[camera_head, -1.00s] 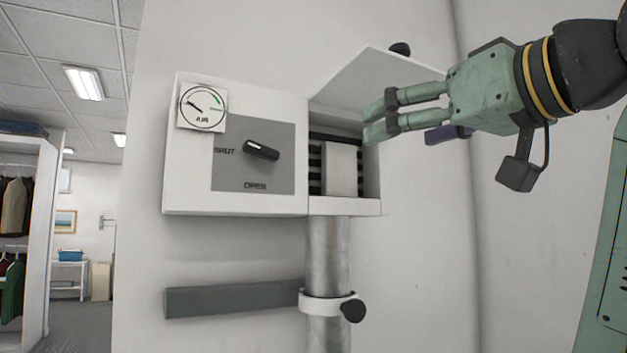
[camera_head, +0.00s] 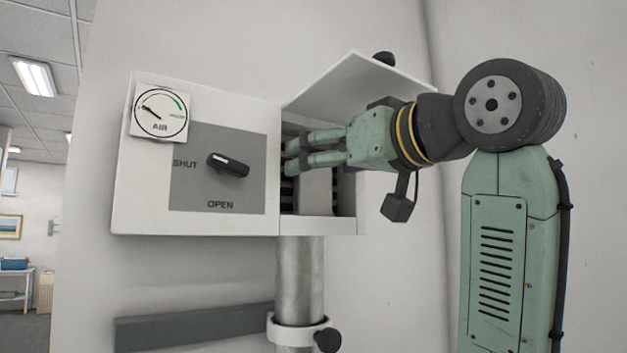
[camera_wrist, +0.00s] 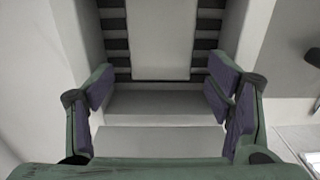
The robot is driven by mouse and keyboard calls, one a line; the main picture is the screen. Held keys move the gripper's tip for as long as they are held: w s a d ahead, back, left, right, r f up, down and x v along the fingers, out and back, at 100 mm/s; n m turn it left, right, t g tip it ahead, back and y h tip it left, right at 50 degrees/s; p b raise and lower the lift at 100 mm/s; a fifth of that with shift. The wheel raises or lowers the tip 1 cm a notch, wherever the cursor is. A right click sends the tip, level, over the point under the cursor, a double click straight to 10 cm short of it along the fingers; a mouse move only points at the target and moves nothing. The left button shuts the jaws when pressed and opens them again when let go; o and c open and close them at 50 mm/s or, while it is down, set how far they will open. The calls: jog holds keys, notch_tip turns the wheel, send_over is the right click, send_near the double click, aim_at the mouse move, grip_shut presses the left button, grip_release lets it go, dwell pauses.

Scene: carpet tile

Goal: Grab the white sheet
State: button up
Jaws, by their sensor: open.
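The white sheet (camera_head: 317,196) is a pale upright panel in the open compartment of the wall box, in front of dark slats. My gripper (camera_head: 290,156) reaches into the compartment from the right, at the height of the sheet's upper part, and hides some of it. In the wrist view the sheet (camera_wrist: 160,38) hangs between and beyond the fingers of my gripper (camera_wrist: 160,92). The purple-padded fingers are spread, with a clear gap on both sides of the sheet. No contact with it shows.
The compartment (camera_head: 345,226) has a front ledge, side walls and a raised lid (camera_head: 350,82) above my gripper. To its left are a black knob (camera_head: 228,165), marked SHUT and OPEN, and an air gauge (camera_head: 159,112). A metal pipe (camera_head: 299,275) runs below.

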jog(key=x, duration=0.3)
jog(key=shift+w+a+r+p, duration=0.1)
jog(key=shift+w+a+p, duration=0.1)
jog(key=shift+p, duration=0.15)
jog(key=shift+c, duration=0.5)
jog(key=c, duration=0.8)
jog(key=shift+r, duration=0.1)
